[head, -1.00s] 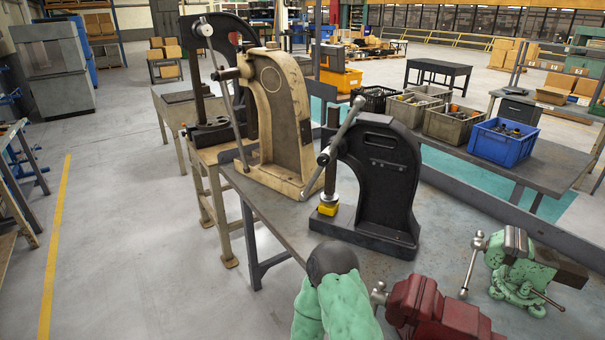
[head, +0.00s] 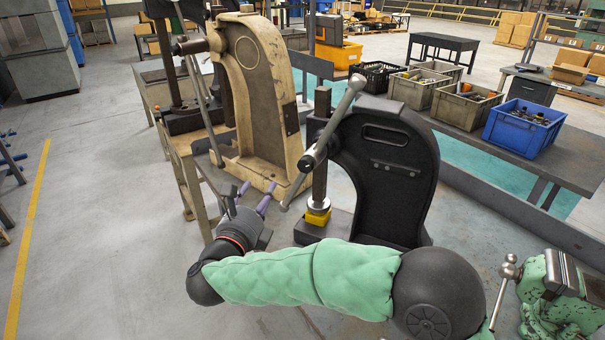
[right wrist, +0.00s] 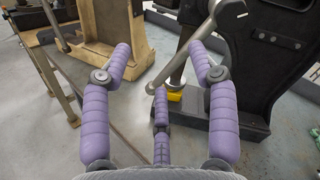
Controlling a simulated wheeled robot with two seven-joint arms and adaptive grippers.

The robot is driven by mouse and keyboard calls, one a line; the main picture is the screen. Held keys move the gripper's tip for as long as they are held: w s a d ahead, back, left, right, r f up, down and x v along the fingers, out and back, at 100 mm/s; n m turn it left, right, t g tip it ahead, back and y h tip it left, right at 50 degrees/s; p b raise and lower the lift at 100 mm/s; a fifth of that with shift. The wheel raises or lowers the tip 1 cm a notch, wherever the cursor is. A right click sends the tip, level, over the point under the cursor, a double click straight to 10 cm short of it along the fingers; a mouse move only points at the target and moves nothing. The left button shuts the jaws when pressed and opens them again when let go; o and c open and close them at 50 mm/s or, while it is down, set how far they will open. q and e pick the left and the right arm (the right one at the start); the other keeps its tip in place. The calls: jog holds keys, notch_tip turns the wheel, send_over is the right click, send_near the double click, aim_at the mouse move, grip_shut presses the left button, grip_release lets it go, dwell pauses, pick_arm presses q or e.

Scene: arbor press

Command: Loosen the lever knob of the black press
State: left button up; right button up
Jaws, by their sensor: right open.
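The black press (head: 385,185) stands on the grey bench. Its metal lever slants from a rounded knob (head: 357,82) at the upper right down to a thick shaft end (head: 309,160) left of the frame. A yellow block (head: 318,216) sits under the ram. My right gripper (head: 257,190) is open and empty, left of the press and below the lever, apart from both. The right wrist view shows its purple fingers (right wrist: 160,65) spread, with the lever rod (right wrist: 192,58) beyond them and the black press (right wrist: 272,65) to the right. My left gripper is out of view.
A beige press (head: 262,100) stands close behind and left of my right gripper. A green vise (head: 560,295) is at the lower right. Bins, including a blue one (head: 523,128), line the bench at the back right. Open floor lies to the left.

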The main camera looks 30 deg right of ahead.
aim_at(304, 166)
jog(key=s+d+r+m+g+h, duration=0.2)
jog(key=s+r+m+g, duration=0.15)
jog(key=s+m, duration=0.3)
jog(key=shift+m+t, duration=0.25)
jog(key=shift+m, duration=0.1)
jog(key=x, duration=0.3)
jog(key=b+x, duration=0.1)
jog(key=x, duration=0.3)
jog(key=r+x, duration=0.1)
jog(key=x, duration=0.2)
jog(key=shift+w+d+b, duration=0.3)
jog(key=shift+b, duration=0.1)
jog(key=c, duration=1.1)
